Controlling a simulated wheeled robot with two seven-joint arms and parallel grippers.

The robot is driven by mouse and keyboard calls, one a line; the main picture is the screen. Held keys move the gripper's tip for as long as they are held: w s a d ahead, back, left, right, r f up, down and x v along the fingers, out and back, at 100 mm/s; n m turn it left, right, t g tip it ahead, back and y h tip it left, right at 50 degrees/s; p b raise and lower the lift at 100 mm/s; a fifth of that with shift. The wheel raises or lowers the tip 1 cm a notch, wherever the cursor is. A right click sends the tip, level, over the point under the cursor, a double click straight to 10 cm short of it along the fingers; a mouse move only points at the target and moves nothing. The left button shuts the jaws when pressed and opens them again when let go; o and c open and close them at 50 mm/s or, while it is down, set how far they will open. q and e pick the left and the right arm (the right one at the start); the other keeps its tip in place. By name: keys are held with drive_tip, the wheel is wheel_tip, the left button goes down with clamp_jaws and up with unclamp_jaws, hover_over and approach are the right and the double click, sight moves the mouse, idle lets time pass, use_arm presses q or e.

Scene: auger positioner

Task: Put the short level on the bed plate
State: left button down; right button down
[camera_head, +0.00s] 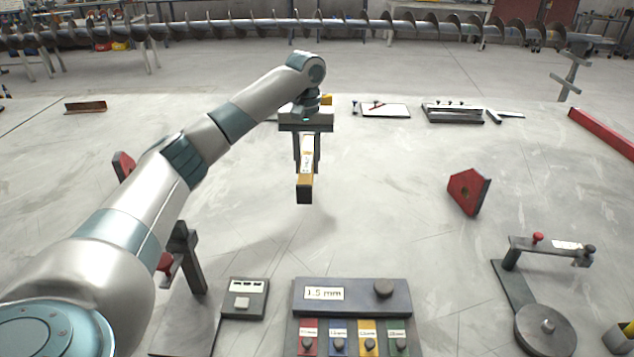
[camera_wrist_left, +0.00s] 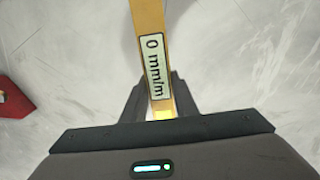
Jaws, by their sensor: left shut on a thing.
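My left gripper (camera_head: 306,168) is shut on the short level (camera_head: 305,188), a narrow yellow bar with a dark end and a white label. The gripper holds it above the pale surface, with its dark end toward me. In the left wrist view, the level (camera_wrist_left: 148,25) runs up from between the fingers (camera_wrist_left: 155,100), and its label reads 0 mm/m. I cannot tell for certain which thing is the bed plate. My right gripper is not in view.
A dark block labelled 1.5 mm (camera_head: 350,295) with coloured tabs stands front centre, beside a small grey box (camera_head: 245,298). A red block (camera_head: 467,191) and a dark stand with a round base (camera_head: 545,330) are at right. A white plate (camera_head: 385,110) lies behind. The middle is clear.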

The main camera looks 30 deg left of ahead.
use_arm(q)
drive_tip(key=shift+a, duration=0.1)
hover_over(289, 186)
wheel_tip(289, 186, down, 7)
drive_tip(key=shift+w+a+p, duration=0.1)
drive_tip(key=shift+a+p, duration=0.05)
drive_tip(key=shift+p, duration=0.2)
drive_tip(key=shift+f, duration=2)
drive_tip(key=c, duration=1.8)
unclamp_jaws()
drive_tip(key=shift+f, duration=0.15)
drive_tip(key=o, duration=0.4)
